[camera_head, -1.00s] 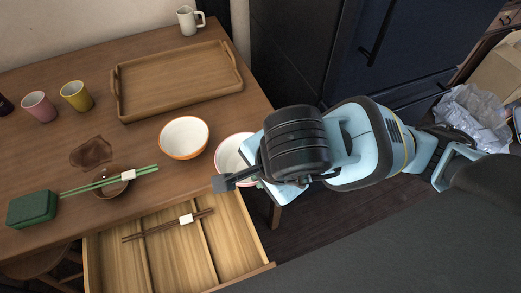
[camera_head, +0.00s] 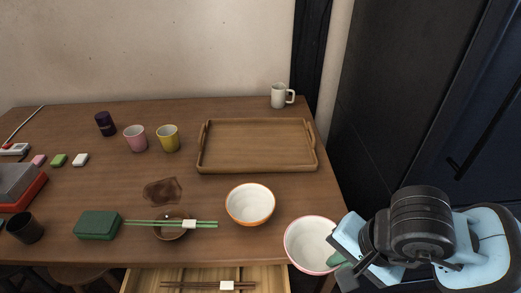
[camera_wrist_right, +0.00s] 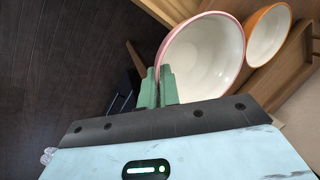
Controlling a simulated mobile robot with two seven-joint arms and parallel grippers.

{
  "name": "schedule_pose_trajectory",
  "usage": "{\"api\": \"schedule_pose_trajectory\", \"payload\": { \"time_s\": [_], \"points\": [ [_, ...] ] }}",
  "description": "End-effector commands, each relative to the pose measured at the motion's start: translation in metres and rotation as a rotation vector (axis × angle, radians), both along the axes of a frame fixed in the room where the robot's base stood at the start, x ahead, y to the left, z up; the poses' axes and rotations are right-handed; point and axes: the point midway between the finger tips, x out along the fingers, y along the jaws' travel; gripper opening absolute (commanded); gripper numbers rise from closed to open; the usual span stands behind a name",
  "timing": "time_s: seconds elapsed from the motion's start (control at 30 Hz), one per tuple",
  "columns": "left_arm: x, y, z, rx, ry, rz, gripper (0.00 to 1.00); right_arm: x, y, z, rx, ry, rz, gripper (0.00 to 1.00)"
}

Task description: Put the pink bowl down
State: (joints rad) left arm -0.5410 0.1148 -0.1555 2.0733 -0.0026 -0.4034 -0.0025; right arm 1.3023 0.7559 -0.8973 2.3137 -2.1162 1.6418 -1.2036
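The pink bowl (camera_head: 306,246), white inside with a pink rim, is at the front right corner of the table, over or just past its edge in the head view. My right gripper (camera_head: 338,260) holds it by the rim on its right side. In the right wrist view the green fingers (camera_wrist_right: 159,88) are closed on the rim of the pink bowl (camera_wrist_right: 205,55). Its height against the tabletop is hard to tell. My left gripper is not in view.
An orange-rimmed bowl (camera_head: 250,204) stands just left of the pink bowl. A wooden tray (camera_head: 257,167) lies empty behind it, with a white mug (camera_head: 281,96) further back. A small brown dish (camera_head: 170,232) bears green chopsticks. An open drawer (camera_head: 270,278) is below the front edge.

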Motion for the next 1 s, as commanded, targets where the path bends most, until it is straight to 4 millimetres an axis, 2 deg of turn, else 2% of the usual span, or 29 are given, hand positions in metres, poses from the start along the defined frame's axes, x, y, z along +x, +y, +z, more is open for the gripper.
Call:
{"api": "schedule_pose_trajectory", "payload": {
  "time_s": [0.3,0.5,0.7,1.0],
  "points": [
    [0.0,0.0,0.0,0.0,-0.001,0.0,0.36,0.029,-0.043,0.02,0.001,-0.003,0.42,0.0],
    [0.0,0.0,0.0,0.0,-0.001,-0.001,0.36,0.04,-0.061,0.035,0.0,-0.003,0.615,0.0],
    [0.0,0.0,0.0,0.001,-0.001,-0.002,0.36,0.043,-0.068,0.042,0.0,-0.003,0.691,0.0],
    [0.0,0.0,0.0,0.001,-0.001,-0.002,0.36,0.043,-0.068,0.042,0.0,-0.002,0.696,0.0]
  ]
}}
